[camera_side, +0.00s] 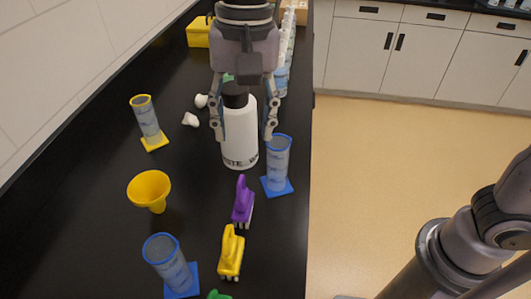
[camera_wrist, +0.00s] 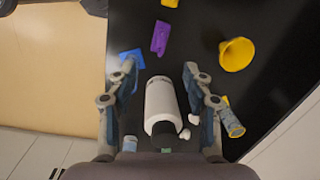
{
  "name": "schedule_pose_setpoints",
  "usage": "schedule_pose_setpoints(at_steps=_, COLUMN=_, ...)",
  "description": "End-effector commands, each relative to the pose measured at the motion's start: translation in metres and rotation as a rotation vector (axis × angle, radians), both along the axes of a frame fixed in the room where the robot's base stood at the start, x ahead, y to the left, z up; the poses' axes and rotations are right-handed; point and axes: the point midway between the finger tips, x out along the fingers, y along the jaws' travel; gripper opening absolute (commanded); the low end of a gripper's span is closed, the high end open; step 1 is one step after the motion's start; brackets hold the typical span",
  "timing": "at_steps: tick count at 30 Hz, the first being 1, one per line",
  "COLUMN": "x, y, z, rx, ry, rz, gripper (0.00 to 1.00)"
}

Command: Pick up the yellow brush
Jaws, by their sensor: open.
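The yellow brush (camera_side: 231,252) lies on the black bench toward the front in the side view, in front of a purple brush (camera_side: 243,200). In the wrist view the yellow brush (camera_wrist: 169,3) is cut off by the top edge. My gripper (camera_side: 243,138) is open above the bench, farther back than both brushes. Its two fingers (camera_wrist: 160,70) stand wide apart, with a white bottle (camera_side: 239,135) showing between them in both views. I cannot tell whether the fingers touch the bottle. Nothing is seen held.
A blue-based cylinder (camera_side: 277,165) stands right of the bottle, and another (camera_side: 169,262) stands left of the yellow brush. A yellow funnel (camera_side: 150,188) and a yellow-based cylinder (camera_side: 147,122) are on the left. A green item (camera_side: 218,295) is cut off at the front.

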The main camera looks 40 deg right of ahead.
Motion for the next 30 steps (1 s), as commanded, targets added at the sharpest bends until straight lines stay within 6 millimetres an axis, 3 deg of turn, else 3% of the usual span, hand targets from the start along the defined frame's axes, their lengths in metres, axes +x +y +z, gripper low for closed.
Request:
schedule_pose_setpoints(at_steps=1, x=-0.005, y=0.019, z=-0.003, rx=-0.017, ry=0.029, rz=-0.016, gripper=0.51)
schedule_pose_setpoints(at_steps=3, x=-0.012, y=0.038, z=-0.007, rx=-0.044, ry=0.066, rz=-0.052, gripper=0.51)
schedule_pose_setpoints(at_steps=10, x=-0.038, y=0.090, z=-0.021, rx=-0.137, ry=0.147, rz=-0.146, gripper=0.51)
schedule_pose_setpoints(at_steps=16, x=-0.037, y=0.089, z=-0.055, rx=-0.138, ry=0.149, rz=-0.158, gripper=0.51)
schedule_pose_setpoints(at_steps=30, x=-0.044, y=0.087, z=-0.107, rx=-0.136, ry=0.148, rz=-0.155, gripper=0.51)
